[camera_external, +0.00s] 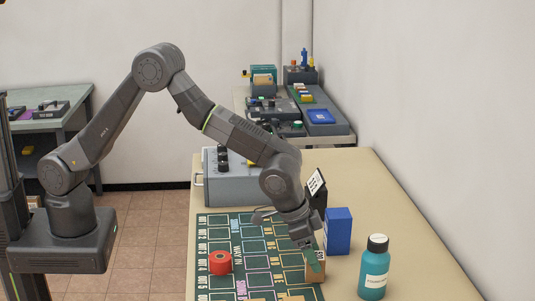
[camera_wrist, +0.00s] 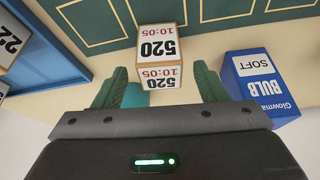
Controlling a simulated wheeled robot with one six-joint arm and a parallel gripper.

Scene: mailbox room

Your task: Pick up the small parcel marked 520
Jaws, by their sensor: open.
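The small parcel marked 520 (camera_wrist: 160,45) is a brown box with white labels reading 520 and 10:05. In the wrist view it sits centrally, just beyond and between the two green fingertips of my gripper (camera_wrist: 161,72). The fingers are apart, with a gap on each side of the parcel. In the outside view my gripper (camera_external: 311,256) points down at a brown parcel (camera_external: 317,274) on the sorting mat, and my fingers partly cover it. I cannot tell from there whether they touch it.
A blue bulb box (camera_external: 338,232) stands close beside, also in the wrist view (camera_wrist: 262,85). A teal bottle (camera_external: 375,268) stands to the right. A red roll (camera_external: 220,263) lies on the green mat (camera_external: 215,222). Another parcel (camera_wrist: 10,42) sits at the wrist view's left edge.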

